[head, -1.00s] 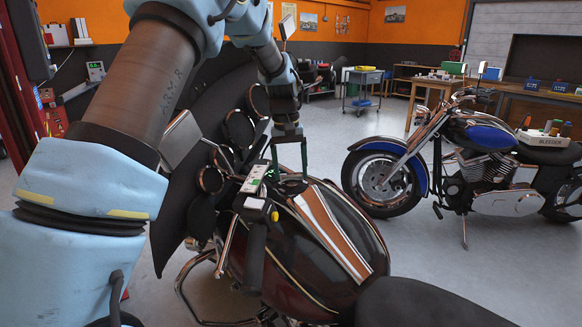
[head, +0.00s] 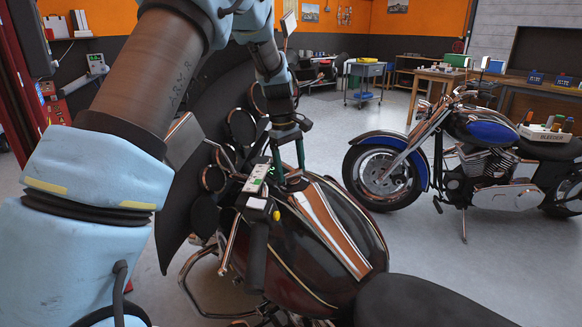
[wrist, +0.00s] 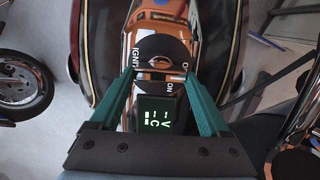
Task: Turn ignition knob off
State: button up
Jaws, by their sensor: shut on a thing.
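The ignition knob (wrist: 162,48) is a round black dial on the motorcycle's tank console (wrist: 160,14), with the printed words "IGN" and "ON" around it. In the wrist view, my gripper (wrist: 160,73) has its two green fingers at the knob's near edge, one on each side, shut on the knob. In the head view, my gripper (head: 290,180) reaches down to the console at the front of the dark red tank (head: 315,255). The knob itself is hidden there by the fingers.
A small display with green characters (wrist: 158,118) lies just below the knob in the wrist view. A blue motorcycle (head: 475,130) stands to the right, with open floor between.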

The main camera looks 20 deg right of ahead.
dwell(0.4)
jog(key=o, duration=1.2)
jog(key=r, duration=0.3)
jog(key=a+r+b, duration=0.1)
jog(key=r, duration=0.3)
jog(key=r+b, duration=0.1)
jog(key=r, duration=0.2)
jog(key=shift+w+a+r, duration=0.2)
jog(key=shift+w+r, duration=0.15)
jog(key=shift+r, duration=0.05)
